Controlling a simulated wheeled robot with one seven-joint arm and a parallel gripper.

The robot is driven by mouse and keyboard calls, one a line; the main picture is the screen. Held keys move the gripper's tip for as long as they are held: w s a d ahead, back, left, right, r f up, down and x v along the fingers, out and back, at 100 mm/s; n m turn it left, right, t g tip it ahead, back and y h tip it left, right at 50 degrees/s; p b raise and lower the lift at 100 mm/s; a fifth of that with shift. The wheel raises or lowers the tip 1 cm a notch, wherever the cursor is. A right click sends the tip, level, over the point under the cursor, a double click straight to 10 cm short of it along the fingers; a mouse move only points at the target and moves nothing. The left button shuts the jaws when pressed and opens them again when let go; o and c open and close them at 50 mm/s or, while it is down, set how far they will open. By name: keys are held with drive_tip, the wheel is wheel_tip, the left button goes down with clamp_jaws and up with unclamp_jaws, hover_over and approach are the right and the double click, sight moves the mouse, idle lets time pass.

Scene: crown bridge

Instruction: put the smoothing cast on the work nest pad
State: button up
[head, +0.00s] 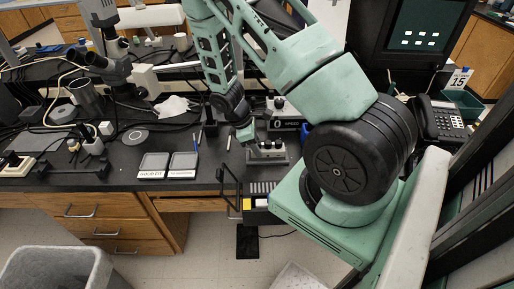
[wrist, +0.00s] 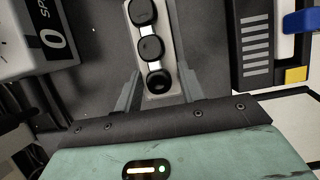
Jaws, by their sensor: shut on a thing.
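The smoothing cast (wrist: 158,88) is a narrow pale block topped by a row of dark rounded caps with light gaps between them. In the wrist view my gripper (wrist: 160,92) has a finger on each side of its near end and is shut on it. In the head view my gripper (head: 246,137) is above the bench, with the cast (head: 268,152) reaching to its right near the front edge. I cannot tell whether the cast touches the bench. I cannot pick out the work nest pad with certainty.
A box marked "0 SPEED" (head: 291,125) stands just behind the cast. A black striped holder with a yellow block (head: 247,204) is in front, below. Two labelled trays (head: 153,164) (head: 183,164) lie left. A phone (head: 441,118) stands right.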

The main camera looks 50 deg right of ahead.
drive_tip(key=shift+f, duration=0.95)
drive_tip(key=shift+f, duration=0.3)
